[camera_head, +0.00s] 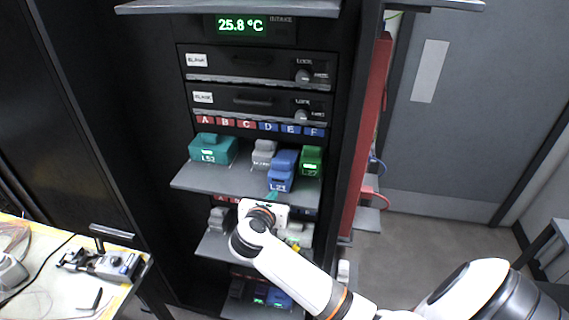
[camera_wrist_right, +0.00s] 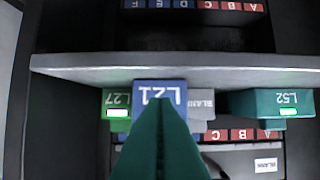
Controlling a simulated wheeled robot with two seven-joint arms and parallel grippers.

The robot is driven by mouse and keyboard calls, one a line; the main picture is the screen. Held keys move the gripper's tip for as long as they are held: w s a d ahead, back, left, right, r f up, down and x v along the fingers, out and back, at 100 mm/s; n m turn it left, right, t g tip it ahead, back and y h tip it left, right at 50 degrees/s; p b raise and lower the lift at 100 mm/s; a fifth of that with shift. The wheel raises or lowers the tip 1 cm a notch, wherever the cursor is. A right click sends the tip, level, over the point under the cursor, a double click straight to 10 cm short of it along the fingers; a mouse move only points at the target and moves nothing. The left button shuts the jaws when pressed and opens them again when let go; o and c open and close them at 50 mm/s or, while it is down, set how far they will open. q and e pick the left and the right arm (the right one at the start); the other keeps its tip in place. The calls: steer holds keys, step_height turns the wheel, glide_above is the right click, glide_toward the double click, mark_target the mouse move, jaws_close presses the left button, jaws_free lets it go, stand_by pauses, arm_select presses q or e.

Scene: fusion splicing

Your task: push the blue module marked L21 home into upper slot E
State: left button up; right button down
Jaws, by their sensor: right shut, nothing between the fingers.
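The blue module L21 (camera_head: 284,165) sits on the upper shelf under the blue E label (camera_head: 290,129). It sticks out farther forward than its grey and green neighbours. Its front face with the L21 mark also shows in the right wrist view (camera_wrist_right: 160,87), where the picture is upside down. My right gripper (camera_head: 272,196) is just below and in front of this face. Its teal fingers (camera_wrist_right: 161,105) are shut and empty, and their tips overlap the face in the wrist view. I cannot tell whether they touch it. My left gripper is not in view.
On the same shelf (camera_head: 190,180) stand a teal module L52 (camera_head: 213,148), a grey module (camera_head: 264,151) and a green module L27 (camera_head: 312,158), close beside L21. Lower shelves hold more modules. A red panel (camera_head: 372,120) stands right of the rack. A table with tools (camera_head: 60,295) is at lower left.

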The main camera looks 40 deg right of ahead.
mark_target(282, 171)
steer(key=shift+w+d+r+p, duration=0.1)
steer(key=shift+w+d+p, duration=0.2)
steer(key=shift+w+d, duration=1.75)
steer(key=shift+d, duration=0.3)
steer(key=shift+w+d, duration=1.4)
steer(key=shift+d, duration=0.3)
steer(key=shift+s+a, duration=1.35)
steer(key=shift+a, duration=0.2)
steer(key=shift+s+a, duration=1.3)
steer(key=shift+a, duration=0.25)
